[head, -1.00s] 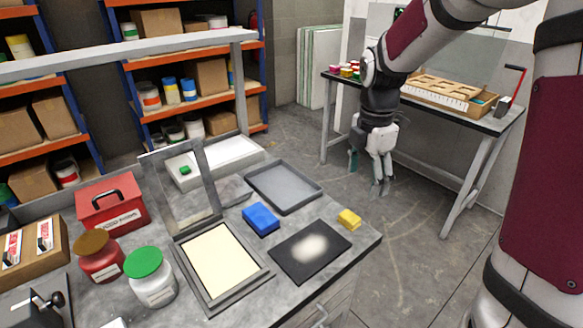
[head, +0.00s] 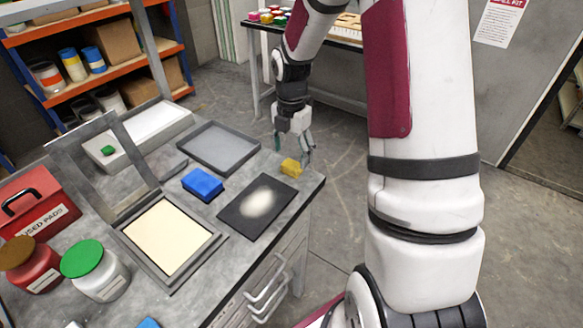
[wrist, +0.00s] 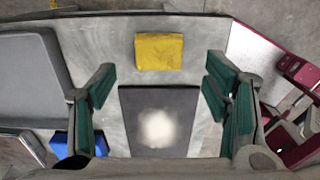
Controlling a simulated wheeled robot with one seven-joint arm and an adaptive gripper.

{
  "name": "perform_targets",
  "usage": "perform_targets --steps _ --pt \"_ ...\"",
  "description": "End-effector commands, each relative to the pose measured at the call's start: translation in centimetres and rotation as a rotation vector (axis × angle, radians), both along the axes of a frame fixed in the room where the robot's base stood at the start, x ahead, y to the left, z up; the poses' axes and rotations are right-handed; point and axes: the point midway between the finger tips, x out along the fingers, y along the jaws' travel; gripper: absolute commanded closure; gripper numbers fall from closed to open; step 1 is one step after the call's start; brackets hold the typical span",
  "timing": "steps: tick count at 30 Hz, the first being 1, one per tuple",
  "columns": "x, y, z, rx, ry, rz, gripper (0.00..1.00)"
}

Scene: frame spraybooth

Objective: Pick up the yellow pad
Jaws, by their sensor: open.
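The yellow pad (head: 291,168) is a small block near the far right corner of the grey bench, just beyond the black mat. In the wrist view the yellow pad (wrist: 159,51) lies flat, centred between my fingers and a little ahead of them. My gripper (head: 293,147) is above that corner of the bench, close to the pad. In the wrist view my gripper (wrist: 159,105) has its green-lined fingers wide apart with nothing between them. From these views I cannot tell its exact height above the pad.
The black mat (head: 238,222) with a pale powder patch lies beside the pad. A blue pad (head: 203,184), a grey tray (head: 186,141) and a framed cream screen (head: 207,262) are nearby. Jars (head: 94,270) and a red box (head: 36,208) stand left. The bench edge is close to the pad.

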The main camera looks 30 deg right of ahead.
Motion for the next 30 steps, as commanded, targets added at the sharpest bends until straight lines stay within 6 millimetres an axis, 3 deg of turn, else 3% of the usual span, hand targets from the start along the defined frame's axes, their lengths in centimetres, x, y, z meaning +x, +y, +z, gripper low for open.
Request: perform_targets --steps 9,19,25,30 --pt "0.1 0.1 -4.3 0.001 0.004 0.000 0.30" --pt "0.1 0.1 -4.8 0.001 0.001 0.000 0.30" --pt "0.1 0.1 -4.8 0.001 0.001 0.000 0.73" --pt "0.2 0.1 -4.8 0.001 0.001 0.000 0.73"
